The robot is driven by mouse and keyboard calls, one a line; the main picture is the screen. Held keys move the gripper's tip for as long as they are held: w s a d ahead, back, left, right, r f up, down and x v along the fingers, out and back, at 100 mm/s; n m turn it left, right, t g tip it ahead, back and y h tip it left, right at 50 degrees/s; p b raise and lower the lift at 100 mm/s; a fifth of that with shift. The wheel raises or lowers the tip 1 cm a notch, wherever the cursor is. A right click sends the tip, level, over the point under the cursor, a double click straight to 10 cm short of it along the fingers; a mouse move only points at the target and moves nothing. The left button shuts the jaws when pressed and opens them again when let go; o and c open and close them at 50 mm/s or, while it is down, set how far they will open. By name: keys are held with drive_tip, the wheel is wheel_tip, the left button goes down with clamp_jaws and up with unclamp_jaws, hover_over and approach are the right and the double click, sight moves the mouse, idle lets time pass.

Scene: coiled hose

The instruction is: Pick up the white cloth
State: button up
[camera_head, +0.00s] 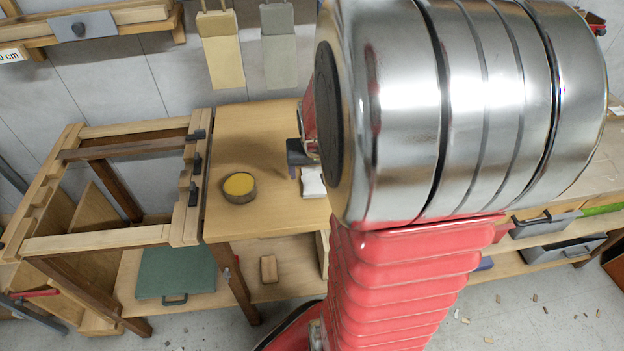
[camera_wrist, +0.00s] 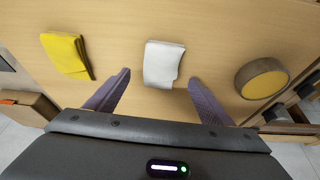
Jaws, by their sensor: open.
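The white cloth (camera_wrist: 163,64) lies folded on the wooden tabletop in the wrist view, just ahead of my fingertips and between their lines. My gripper (camera_wrist: 160,82) is open and empty, with one dark finger on each side of the cloth's near end. In the head view part of the white cloth (camera_head: 313,182) shows on the table beside my arm, which hides the rest. A dark part of my gripper (camera_head: 300,155) shows just above it; its fingertips are not clear there.
A yellow cloth (camera_wrist: 67,55) lies left of the white one in the wrist view. A round yellow-topped tin (camera_wrist: 262,78) stands to the right, near the table edge. A wooden frame bench (camera_head: 100,190) adjoins the table's left side. Bare tabletop surrounds the white cloth.

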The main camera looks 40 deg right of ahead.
sight(313, 177)
drive_tip(key=shift+x, duration=1.95)
drive_tip(key=c, duration=1.1)
drive_tip(key=shift+r, duration=0.1)
wheel_tip(313, 177, up, 10)
drive_tip(key=shift+f, duration=0.1)
